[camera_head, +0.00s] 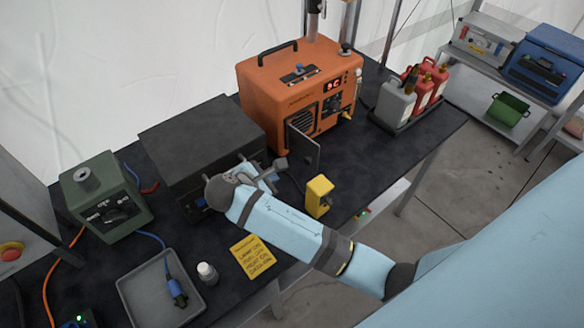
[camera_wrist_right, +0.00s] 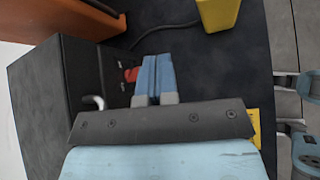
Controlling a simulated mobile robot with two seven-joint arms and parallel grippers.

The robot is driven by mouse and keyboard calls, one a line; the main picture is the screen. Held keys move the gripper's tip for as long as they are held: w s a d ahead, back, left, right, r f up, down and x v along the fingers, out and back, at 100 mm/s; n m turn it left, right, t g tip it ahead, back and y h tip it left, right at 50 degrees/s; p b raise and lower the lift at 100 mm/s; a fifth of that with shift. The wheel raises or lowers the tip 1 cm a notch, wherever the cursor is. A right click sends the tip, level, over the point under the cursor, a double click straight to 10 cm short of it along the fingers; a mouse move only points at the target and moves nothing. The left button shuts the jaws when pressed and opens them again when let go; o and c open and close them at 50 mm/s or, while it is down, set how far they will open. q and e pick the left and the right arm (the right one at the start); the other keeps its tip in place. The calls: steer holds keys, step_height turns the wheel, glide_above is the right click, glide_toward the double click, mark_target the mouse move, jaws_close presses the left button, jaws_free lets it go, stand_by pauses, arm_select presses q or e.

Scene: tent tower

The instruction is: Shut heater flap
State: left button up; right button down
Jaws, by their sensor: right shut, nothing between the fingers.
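The orange heater (camera_head: 300,92) stands on the dark table, with a red display and a round grille on its front. Its dark flap (camera_head: 304,150) stands open, sticking out from the lower left of the front. My right gripper (camera_head: 277,166) is in front of the black box, a little left of and nearer than the flap. Its fingers (camera_wrist_right: 157,76) are shut together and empty in the right wrist view. The heater's orange edge (camera_wrist_right: 60,18) shows at the top left of that view. I cannot tell whether the gripper touches the flap. My left gripper is not in view.
A black box (camera_head: 195,135) stands left of the heater. A yellow device (camera_head: 319,196) stands in front of it and also shows in the wrist view (camera_wrist_right: 218,12). Fuel cans (camera_head: 397,100) are at the right. A grey tray (camera_head: 150,298) and a green device (camera_head: 107,196) are at the left.

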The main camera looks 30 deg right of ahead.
arm_select(q)
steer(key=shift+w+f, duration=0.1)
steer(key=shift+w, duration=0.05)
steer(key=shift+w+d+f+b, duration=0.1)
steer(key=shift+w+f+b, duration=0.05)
steer(key=shift+b, duration=0.2)
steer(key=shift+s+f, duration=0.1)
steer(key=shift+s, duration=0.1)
arm_select(e)
steer(key=s+d+r+m+t+y, duration=0.25)
steer(key=d+m+y, duration=0.2)
steer(key=m, duration=1.25)
arm_select(q)
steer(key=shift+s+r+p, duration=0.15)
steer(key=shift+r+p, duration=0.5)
steer(key=shift+p, duration=0.1)
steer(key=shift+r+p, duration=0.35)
steer(key=shift+p, duration=0.05)
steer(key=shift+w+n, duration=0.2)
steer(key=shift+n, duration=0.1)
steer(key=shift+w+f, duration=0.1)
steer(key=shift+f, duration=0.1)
arm_select(e)
steer(key=d+r+x, duration=0.1)
steer(key=d+x, duration=0.1)
steer(key=x, duration=1)
steer(key=shift+d+r+g+y, duration=0.15)
steer(key=shift+r+g+y, duration=0.15)
steer(key=shift+g+y, duration=0.05)
steer(key=shift+w, duration=0.2)
